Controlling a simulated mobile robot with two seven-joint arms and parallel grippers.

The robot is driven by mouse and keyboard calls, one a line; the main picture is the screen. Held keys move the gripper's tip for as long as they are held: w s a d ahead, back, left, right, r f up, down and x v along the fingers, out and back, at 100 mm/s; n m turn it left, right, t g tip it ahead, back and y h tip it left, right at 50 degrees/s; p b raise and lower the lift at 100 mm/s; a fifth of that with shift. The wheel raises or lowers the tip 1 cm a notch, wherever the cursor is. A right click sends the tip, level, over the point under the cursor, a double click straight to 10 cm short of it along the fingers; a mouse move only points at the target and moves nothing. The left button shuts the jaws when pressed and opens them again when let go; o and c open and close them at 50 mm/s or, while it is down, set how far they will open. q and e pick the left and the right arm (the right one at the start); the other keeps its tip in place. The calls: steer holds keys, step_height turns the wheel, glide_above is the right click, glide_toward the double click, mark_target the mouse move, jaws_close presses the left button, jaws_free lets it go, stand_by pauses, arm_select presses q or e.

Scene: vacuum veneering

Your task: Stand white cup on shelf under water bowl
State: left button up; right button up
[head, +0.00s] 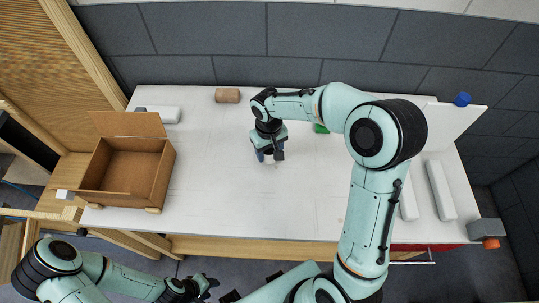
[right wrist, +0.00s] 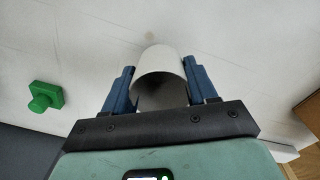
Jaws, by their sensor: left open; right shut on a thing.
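The white cup (right wrist: 160,64) is between the blue fingers of my right gripper (right wrist: 160,86) in the right wrist view, and the fingers are shut on it. In the head view my right gripper (head: 268,156) points down over the white table, and only a little of the cup shows below it. Whether the cup touches the table is unclear. My left gripper (head: 205,286) is open and empty in front of the table at the bottom. A small blue object (head: 462,99) is at the white board (head: 452,116) at the back right; I cannot tell whether these are the bowl and shelf.
An open cardboard box (head: 128,170) stands at the left of the white table (head: 215,205). A brown cylinder (head: 227,95) lies at the back. A green block (right wrist: 45,97) is near my right gripper. Long white pieces (head: 440,190) lie at the right. The table's middle front is clear.

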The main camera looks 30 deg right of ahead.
mark_target(269, 156)
steer(key=shift+f, duration=1.5)
steer(key=shift+f, duration=0.2)
steer(key=o, duration=1)
steer(key=shift+o, duration=0.2)
steer(key=shift+r, duration=0.1)
